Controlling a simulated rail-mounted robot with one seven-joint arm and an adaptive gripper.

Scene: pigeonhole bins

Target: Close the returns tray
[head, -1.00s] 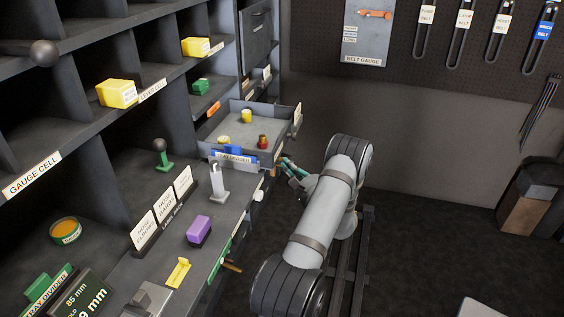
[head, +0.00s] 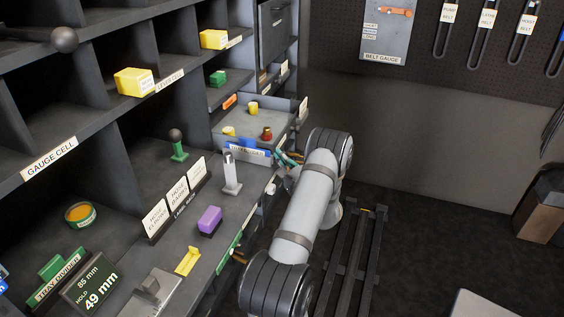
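The returns tray (head: 283,117), grey with raised walls, sticks out from the cabinet at the upper middle. I cannot read a label on its front. Two yellow pieces (head: 253,108) and a red piece (head: 267,134) stand in it. My gripper (head: 284,158) is at the tray's near right side, low by its front corner. Its teal fingers are small and partly hidden by my arm, so I cannot tell whether they touch the tray or are open or shut.
Left of the tray are shelves with yellow boxes (head: 134,82) and a green block (head: 217,78). On the near ledge stand a white post (head: 231,173), a purple block (head: 209,220) and a yellow holder (head: 187,261).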

